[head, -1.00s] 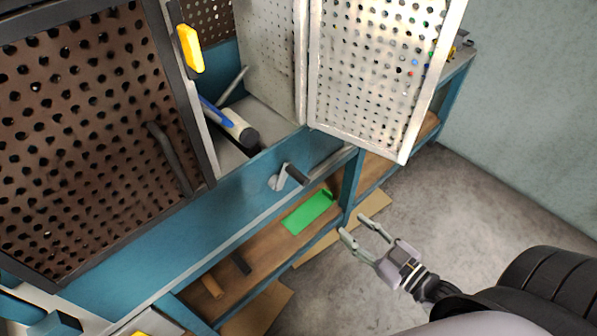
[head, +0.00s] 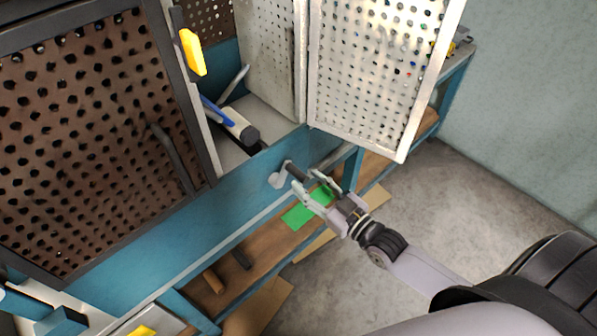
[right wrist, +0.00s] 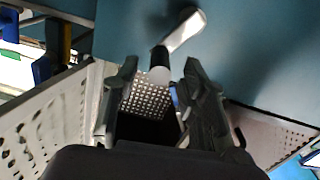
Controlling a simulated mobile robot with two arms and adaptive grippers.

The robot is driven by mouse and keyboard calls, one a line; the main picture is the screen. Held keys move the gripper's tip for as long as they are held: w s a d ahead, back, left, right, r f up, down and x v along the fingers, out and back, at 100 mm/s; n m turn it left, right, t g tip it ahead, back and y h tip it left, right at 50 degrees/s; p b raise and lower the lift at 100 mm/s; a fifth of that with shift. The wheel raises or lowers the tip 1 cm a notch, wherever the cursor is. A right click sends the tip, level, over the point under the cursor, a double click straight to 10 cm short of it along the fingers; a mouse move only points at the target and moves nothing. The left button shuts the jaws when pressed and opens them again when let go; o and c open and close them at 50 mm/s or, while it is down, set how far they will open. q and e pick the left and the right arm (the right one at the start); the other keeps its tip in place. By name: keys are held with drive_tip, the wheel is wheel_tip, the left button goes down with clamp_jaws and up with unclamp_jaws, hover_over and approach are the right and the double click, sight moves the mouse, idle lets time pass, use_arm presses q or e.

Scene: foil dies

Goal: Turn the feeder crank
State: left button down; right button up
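The feeder crank has a pale metal arm (head: 277,181) and a dark handle (head: 295,171), and sits on the blue front panel of the bench. My right gripper (head: 308,183) is open, with its fingertips close to the handle. In the right wrist view, the crank arm (right wrist: 186,31) runs down to the dark handle (right wrist: 159,58), whose pale end shows between the two open fingers (right wrist: 160,80). I cannot tell whether either finger touches the handle. My left gripper is not in view.
A perforated brown panel (head: 85,130) with a handle stands at the left. A white perforated door (head: 372,75) hangs open above my right gripper. A green item (head: 300,214) lies on the wooden shelf below. The floor (head: 455,210) at the right is clear.

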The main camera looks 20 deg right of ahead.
sight(288, 166)
drive_tip(key=shift+x, duration=2.15)
clamp_jaws()
